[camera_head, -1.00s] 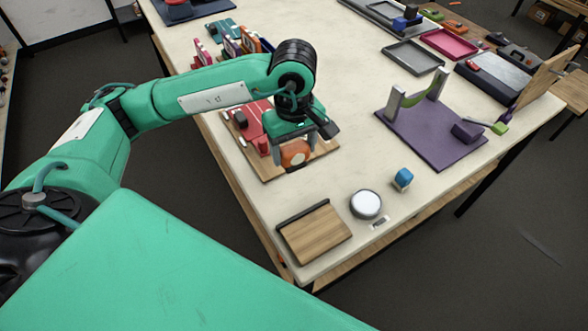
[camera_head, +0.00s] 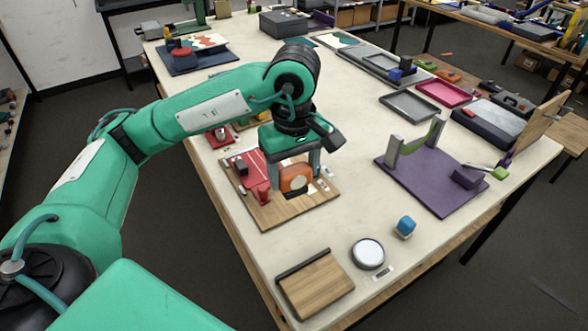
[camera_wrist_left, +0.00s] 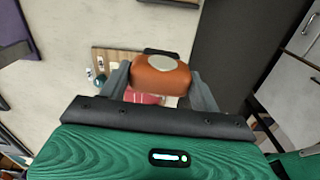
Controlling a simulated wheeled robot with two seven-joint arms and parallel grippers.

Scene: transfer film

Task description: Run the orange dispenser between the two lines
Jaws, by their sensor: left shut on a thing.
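My left gripper (camera_head: 293,180) is shut on the orange dispenser (camera_head: 296,177), a rounded orange body with a dark part. In the left wrist view the dispenser (camera_wrist_left: 160,74) sits between the two grey fingers, with a pale round patch on its face. It appears over the right part of a wooden board (camera_head: 268,214). The board looks well below it in the wrist view. A red sheet (camera_head: 247,168) lies on the board, left of the dispenser. I cannot make out the two lines. My right gripper is not in view.
A purple mat (camera_head: 430,185) with grey posts and a green strap lies to the right. The pale tabletop (camera_head: 340,130) between is mostly clear.

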